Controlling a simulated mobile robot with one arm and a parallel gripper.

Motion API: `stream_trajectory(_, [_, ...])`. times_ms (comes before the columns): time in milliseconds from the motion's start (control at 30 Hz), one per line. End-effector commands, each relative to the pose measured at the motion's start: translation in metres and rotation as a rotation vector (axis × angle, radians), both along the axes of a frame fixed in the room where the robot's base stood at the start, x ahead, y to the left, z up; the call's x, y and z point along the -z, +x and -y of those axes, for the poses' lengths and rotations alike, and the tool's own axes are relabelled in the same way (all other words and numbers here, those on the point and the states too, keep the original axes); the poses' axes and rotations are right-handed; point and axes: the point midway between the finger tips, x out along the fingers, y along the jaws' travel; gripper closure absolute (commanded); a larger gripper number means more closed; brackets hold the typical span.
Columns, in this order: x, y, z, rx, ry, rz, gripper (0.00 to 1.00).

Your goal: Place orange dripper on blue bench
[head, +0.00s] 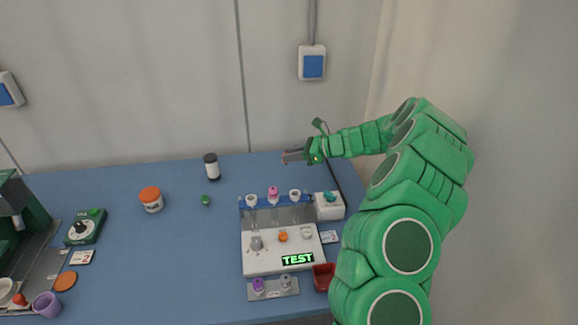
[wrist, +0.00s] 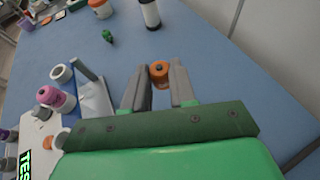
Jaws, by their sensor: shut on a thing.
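The orange dripper (wrist: 159,69) is between the fingertips of my gripper (wrist: 160,83), which is shut on it. In the head view my gripper (head: 292,156) is over the back part of the blue bench (head: 180,255), near the wall and behind the white station. The dripper is too small to make out clearly there. The bench top also fills much of the wrist view (wrist: 225,75). I cannot tell how high the dripper is above the bench, though it appears held clear of it.
A white station (head: 260,262) with a TEST display, a small orange piece (head: 283,236) and several holders stands in front of my gripper. A black-and-white bottle (head: 212,167), an orange-lidded jar (head: 151,200) and a small green object (head: 206,200) stand left. Bench between them is clear.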

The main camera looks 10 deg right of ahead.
Motion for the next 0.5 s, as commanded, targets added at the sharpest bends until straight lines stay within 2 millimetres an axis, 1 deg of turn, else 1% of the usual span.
stream_trajectory(100, [0.005,0.014,0.0,0.002,-0.004,0.005,1.0])
stream_trajectory(500, [0.037,0.04,0.0,0.0,-0.002,0.003,1.0])
